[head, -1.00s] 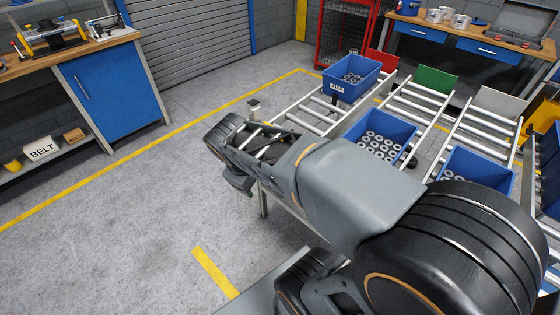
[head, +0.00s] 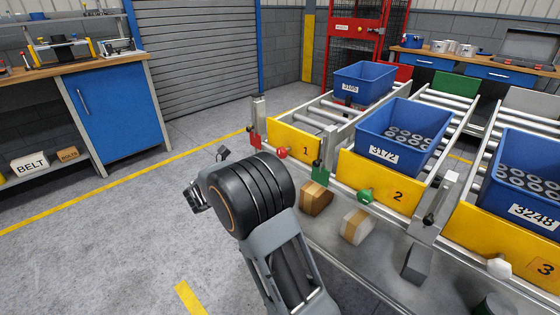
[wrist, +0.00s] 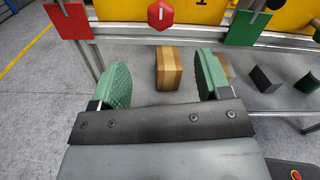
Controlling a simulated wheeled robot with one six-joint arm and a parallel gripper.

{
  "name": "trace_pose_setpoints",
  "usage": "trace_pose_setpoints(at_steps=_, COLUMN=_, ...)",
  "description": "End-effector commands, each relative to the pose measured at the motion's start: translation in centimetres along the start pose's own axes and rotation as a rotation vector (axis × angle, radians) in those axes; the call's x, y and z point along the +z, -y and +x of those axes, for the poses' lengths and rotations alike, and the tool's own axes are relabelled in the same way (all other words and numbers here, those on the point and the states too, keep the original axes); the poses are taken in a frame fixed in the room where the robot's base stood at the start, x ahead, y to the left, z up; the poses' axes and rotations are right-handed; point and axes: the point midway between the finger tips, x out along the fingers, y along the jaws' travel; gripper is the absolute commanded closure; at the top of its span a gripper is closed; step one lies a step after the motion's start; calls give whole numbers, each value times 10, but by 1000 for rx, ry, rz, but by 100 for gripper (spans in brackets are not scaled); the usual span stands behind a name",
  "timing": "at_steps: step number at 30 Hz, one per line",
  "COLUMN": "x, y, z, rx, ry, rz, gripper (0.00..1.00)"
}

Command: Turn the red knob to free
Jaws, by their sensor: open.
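The red knob (head: 282,152) sits on the front rail below the yellow plate marked 1 (head: 296,144). In the wrist view the red knob (wrist: 161,15) is a red hexagon with a pale upright mark, ahead of and above my gripper (wrist: 160,80). The green-padded fingers are spread wide with nothing between them touching, and the knob is apart from them. A red square tag (wrist: 68,20) hangs left of the knob and a green tag (wrist: 249,28) hangs right of it. In the head view my wrist hides most of the gripper.
A green knob (head: 365,196) and a white knob (head: 498,268) sit on the other lanes. Blue bins (head: 400,118) stand on the rollers. Cardboard boxes (head: 315,198) lie on a shelf below the rail. The floor to the left is clear.

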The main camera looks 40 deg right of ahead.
Motion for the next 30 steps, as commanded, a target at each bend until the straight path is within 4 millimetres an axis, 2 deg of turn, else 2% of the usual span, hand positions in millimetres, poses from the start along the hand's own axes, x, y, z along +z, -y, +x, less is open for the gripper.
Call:
trace_pose_setpoints(at_steps=9, x=-3, y=0, z=61, rx=-4, ry=-1, rz=2, gripper=30)
trace_pose_setpoints(at_steps=16, x=-2, y=1, z=99, rx=-4, ry=-1, rz=1, gripper=30)
trace_pose_setpoints(at_steps=21, x=-1, y=0, z=116, rx=-2, ry=-2, rz=2, gripper=30)
trace_pose_setpoints(at_steps=30, x=0, y=1, z=126, rx=0, ry=-2, rz=0, gripper=30)
